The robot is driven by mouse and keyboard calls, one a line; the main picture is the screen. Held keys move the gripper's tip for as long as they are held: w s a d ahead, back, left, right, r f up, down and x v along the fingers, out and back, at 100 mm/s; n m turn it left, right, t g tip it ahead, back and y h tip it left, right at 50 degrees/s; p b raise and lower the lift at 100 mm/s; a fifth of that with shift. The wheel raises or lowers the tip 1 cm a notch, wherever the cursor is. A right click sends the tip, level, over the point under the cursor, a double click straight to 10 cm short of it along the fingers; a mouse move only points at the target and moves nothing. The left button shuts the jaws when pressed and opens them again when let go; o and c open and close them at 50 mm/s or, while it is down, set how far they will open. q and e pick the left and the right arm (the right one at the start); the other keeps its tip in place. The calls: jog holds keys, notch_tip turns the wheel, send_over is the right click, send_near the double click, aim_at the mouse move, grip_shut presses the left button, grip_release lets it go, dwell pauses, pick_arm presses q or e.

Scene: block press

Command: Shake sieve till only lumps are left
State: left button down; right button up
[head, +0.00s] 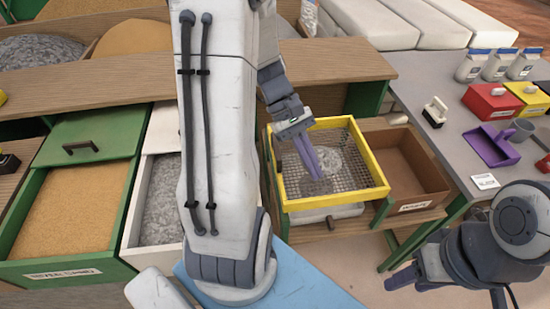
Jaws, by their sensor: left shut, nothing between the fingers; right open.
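The sieve (376,194) has a yellow square frame and a wire mesh bottom. It sits over the bench opening right of centre, with a whitish tray or drawer below it. A small patch of grey material (338,158) shows on the mesh; I cannot tell fine grains from lumps. My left gripper (316,170) is shut and empty, its fingers pointing down inside the sieve frame, over or touching the mesh. It hides part of the mesh and contents. My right gripper (402,281) is open and empty at the lower right, away from the sieve.
A brown labelled box (428,180) stands right of the sieve. A grey table (440,150) holds a purple dustpan (494,146), a brush (435,111), and red (490,101) and yellow boxes. Sand (70,209) and grey gravel (161,203) bins stand left.

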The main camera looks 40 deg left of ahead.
pick_arm(q)
jog(key=s+a+f+n+t+h+b, duration=0.1)
jog(key=s+a+f+n+t+b, duration=0.2)
jog(key=a+n+t, duration=0.6)
jog(key=s+a+f+n+t+b, duration=0.1)
jog(key=a+f+n+t+b, duration=0.35)
jog(key=a, duration=0.85)
jog(key=w+d+f+n+g+p, duration=0.1)
jog(key=w+d+f+p, duration=0.1)
jog(key=w+d+f, duration=0.2)
jog(key=w+d, duration=0.2)
jog(key=w, duration=0.1)
jog(key=shift+w+d, duration=0.15)
jog(key=shift+w, duration=0.1)
pick_arm(e)
notch_tip(320, 180, down, 6)
pick_arm(q)
jog(key=shift+n, duration=0.25)
